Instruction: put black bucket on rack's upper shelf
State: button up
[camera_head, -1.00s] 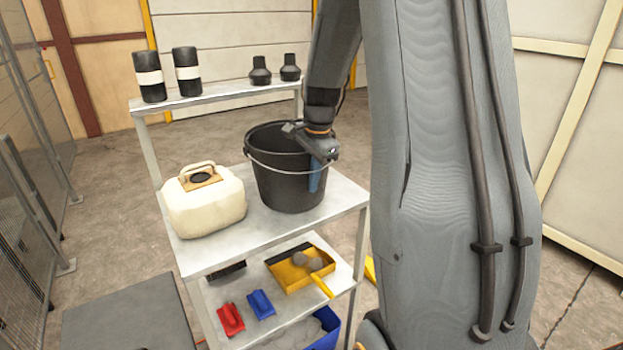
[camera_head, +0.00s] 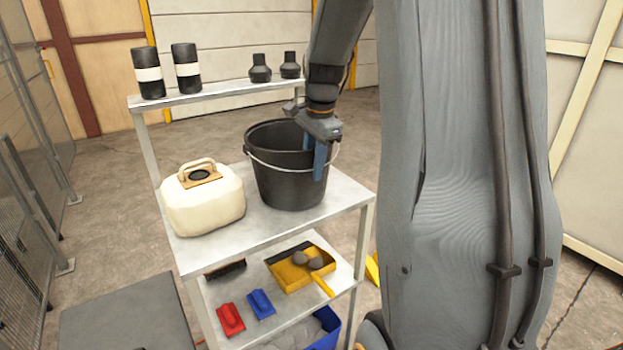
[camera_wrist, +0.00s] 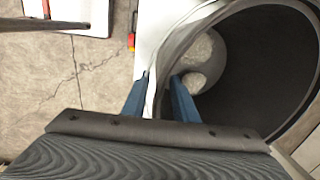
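The black bucket (camera_head: 280,185) stands upright on the rack's upper shelf (camera_head: 215,255), right of a cream canister. Its thin wire handle hangs down against its side. My gripper (camera_head: 313,165) is above the bucket's right rim, with its blue fingers pointing down and apart. In the wrist view my gripper (camera_wrist: 158,85) has one finger inside the bucket (camera_wrist: 270,60) and one outside, with the rim passing between them. Pale rounded lumps (camera_wrist: 203,52) show inside the bucket.
The cream canister (camera_head: 203,205) fills the shelf's left part. A narrow top ledge (camera_head: 215,91) carries black bottles. Mesh fencing (camera_head: 25,230) stands at left.

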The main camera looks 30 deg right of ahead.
notch_tip(320, 180, up, 8)
jog(key=s+b, duration=0.1)
jog(key=b, duration=0.1)
jog(key=shift+s, duration=0.2)
dwell(0.3)
